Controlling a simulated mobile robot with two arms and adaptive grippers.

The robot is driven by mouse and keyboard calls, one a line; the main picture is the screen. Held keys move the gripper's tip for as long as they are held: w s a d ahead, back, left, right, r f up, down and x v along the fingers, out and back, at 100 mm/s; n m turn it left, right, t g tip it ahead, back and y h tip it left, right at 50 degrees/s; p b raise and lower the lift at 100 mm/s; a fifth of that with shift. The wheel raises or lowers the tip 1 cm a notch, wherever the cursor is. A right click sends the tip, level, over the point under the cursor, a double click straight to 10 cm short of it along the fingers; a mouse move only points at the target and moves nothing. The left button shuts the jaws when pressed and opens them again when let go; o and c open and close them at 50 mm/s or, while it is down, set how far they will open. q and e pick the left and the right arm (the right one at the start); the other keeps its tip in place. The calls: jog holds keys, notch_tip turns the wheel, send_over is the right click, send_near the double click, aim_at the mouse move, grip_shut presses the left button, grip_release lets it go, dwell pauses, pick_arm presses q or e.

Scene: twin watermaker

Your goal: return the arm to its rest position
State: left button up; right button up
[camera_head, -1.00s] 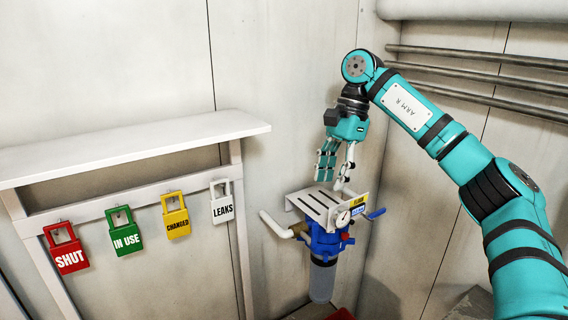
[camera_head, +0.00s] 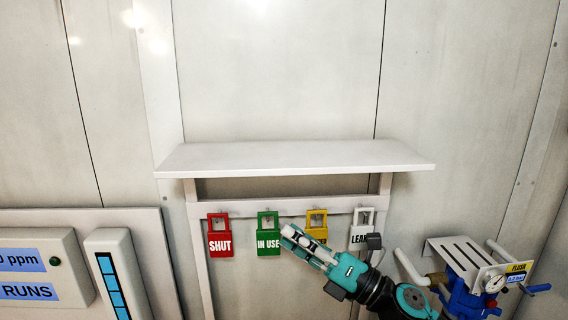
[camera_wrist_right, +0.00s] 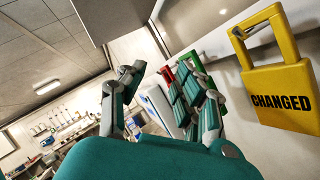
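My right arm comes in from the lower right of the head view. Its right gripper (camera_head: 292,240) points up and left in front of the tag rail, between the green IN USE tag (camera_head: 268,242) and the yellow CHANGED tag (camera_head: 317,214), which it partly covers. In the right wrist view the fingers of the gripper (camera_wrist_right: 164,75) stand apart with nothing held between them. The CHANGED tag (camera_wrist_right: 284,85) hangs close by on the right there. My left gripper is in neither view.
A white shelf (camera_head: 290,157) juts out above the rail. The red SHUT tag (camera_head: 220,243) and white LEAKS tag (camera_head: 359,236) also hang there. A blue filter unit (camera_head: 466,299) with a slotted bracket (camera_head: 464,258) stands right. A display panel (camera_head: 35,268) is at left.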

jog(key=s+d+f+m+t+h, duration=0.2)
jog(key=d+f+m+h, duration=0.5)
jog(key=f+m+h, duration=0.5)
jog(key=s+d+f+m+t+h, duration=0.25)
jog(key=d+f+m+h, duration=0.5)
jog(key=m, duration=0.95)
jog(key=s+d+f+m+g, duration=0.2)
jog(key=s+f+m+g, duration=0.2)
jog(key=s+f+g, duration=0.55)
jog(key=s+d+f+m+g, duration=0.2)
jog(key=s+f+m, duration=0.35)
jog(key=s, duration=0.95)
notch_tip(320, 180, down, 29)
jog(key=s+n+g, duration=0.1)
jog(key=s+n, duration=0.1)
jog(key=s, duration=0.1)
jog(key=s+d+f+g, duration=0.1)
jog(key=s+d+f, duration=0.2)
jog(key=s+f, duration=1.2)
jog(key=shift+s, duration=0.35)
